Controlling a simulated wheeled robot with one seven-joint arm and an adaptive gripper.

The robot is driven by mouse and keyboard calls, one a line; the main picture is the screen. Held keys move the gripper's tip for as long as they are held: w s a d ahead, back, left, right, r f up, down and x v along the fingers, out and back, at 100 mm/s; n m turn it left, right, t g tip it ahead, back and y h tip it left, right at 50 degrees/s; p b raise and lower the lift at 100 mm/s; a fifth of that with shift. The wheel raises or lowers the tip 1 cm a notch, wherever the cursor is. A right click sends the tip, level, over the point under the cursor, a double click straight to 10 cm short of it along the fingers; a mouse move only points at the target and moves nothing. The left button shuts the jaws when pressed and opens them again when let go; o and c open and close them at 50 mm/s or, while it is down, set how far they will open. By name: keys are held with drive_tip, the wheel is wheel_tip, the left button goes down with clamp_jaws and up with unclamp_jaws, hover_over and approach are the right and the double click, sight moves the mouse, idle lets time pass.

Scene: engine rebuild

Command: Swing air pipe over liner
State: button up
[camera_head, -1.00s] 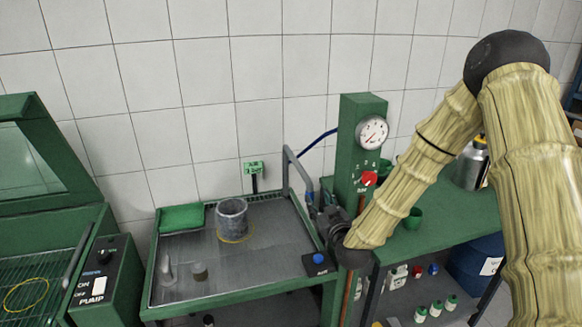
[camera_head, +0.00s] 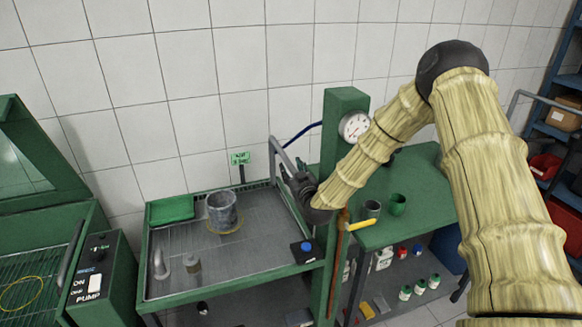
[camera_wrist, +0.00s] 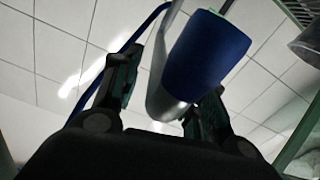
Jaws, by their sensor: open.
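The air pipe (camera_head: 280,156) is a grey bent tube at the right edge of the drain tray, with a blue hose behind it. My gripper (camera_head: 298,184) is at its lower end and hides that part in the head view. In the wrist view the open fingers of my gripper (camera_wrist: 172,78) stand on either side of the grey pipe (camera_wrist: 160,98) and its blue end (camera_wrist: 210,48). Whether either finger touches is unclear. The liner (camera_head: 221,215) is a grey cylinder standing upright on the tray, left of the pipe, with a yellow ring around its base.
A green column with a gauge (camera_head: 354,127) stands right behind my forearm. A green bench (camera_head: 425,190) with cups is to the right. A washer cabinet is left.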

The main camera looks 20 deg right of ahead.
drive_tip(key=shift+w, duration=0.2)
clamp_jaws()
drive_tip(key=shift+a, duration=0.15)
